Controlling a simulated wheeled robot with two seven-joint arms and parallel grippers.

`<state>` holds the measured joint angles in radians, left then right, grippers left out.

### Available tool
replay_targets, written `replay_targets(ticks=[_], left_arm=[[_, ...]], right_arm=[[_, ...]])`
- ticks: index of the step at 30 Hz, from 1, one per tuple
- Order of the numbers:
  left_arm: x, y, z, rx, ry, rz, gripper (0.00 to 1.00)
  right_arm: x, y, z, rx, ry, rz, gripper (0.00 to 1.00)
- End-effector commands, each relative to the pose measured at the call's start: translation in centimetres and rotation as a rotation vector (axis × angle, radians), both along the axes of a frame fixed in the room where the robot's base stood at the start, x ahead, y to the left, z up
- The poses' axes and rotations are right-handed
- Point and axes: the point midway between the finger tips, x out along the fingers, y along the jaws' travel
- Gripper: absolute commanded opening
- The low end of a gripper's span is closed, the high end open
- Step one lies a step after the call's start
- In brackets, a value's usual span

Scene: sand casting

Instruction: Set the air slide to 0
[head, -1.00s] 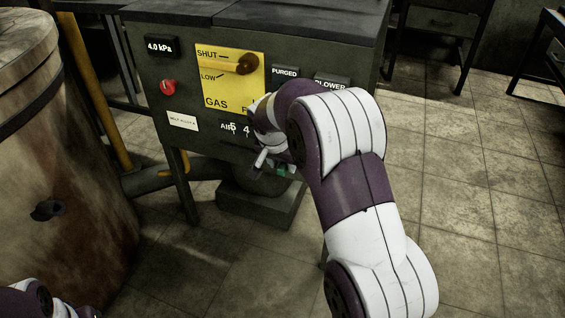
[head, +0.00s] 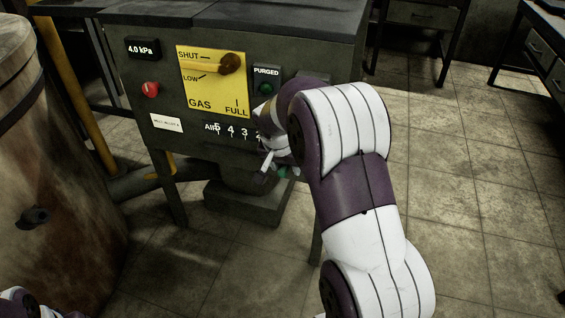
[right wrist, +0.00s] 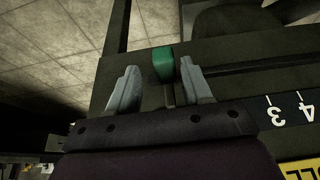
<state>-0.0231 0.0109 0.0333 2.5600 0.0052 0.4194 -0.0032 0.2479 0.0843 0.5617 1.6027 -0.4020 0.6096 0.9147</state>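The air slide's green knob (head: 283,172) sits below the front panel of the grey cabinet, at the right gripper. Its AIR scale (head: 231,130) shows 5, 4, 3 and part of another mark; the lower end is hidden behind my right arm. In the right wrist view the knob (right wrist: 163,64) stands on a thin stem between the fingertips, close to or touching the right-hand finger and clear of the left-hand one. The digits 3 and 4 lie to its right there. My right gripper (right wrist: 158,80) is open around the knob. My left gripper is out of view.
The yellow GAS plate (head: 212,80) has its lever (head: 229,63) near SHUT. A PURGED plate with a green lamp (head: 266,88) and a red button (head: 150,89) are also on the panel. A big round vessel (head: 60,170) stands left. Floor at the right is clear.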

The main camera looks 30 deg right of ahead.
Motion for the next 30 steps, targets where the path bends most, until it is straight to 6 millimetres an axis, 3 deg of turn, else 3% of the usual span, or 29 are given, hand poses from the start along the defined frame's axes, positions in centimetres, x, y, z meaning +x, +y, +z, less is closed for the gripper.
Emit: replay_targets(ticks=[8, 21, 25, 30], left_arm=[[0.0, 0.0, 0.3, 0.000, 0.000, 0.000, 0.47], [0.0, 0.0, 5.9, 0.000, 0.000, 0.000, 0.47], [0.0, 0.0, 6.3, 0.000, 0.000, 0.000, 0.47], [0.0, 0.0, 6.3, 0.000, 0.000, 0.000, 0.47]], right_arm=[[0.1, 0.2, 0.5, 0.001, -0.004, 0.001, 0.49], [-2.5, 3.1, 10.3, 0.000, -0.003, 0.001, 0.49], [-3.0, 3.6, 11.6, 0.000, -0.003, 0.000, 0.49], [-3.1, 3.7, 11.8, 0.000, -0.002, -0.001, 0.49]])
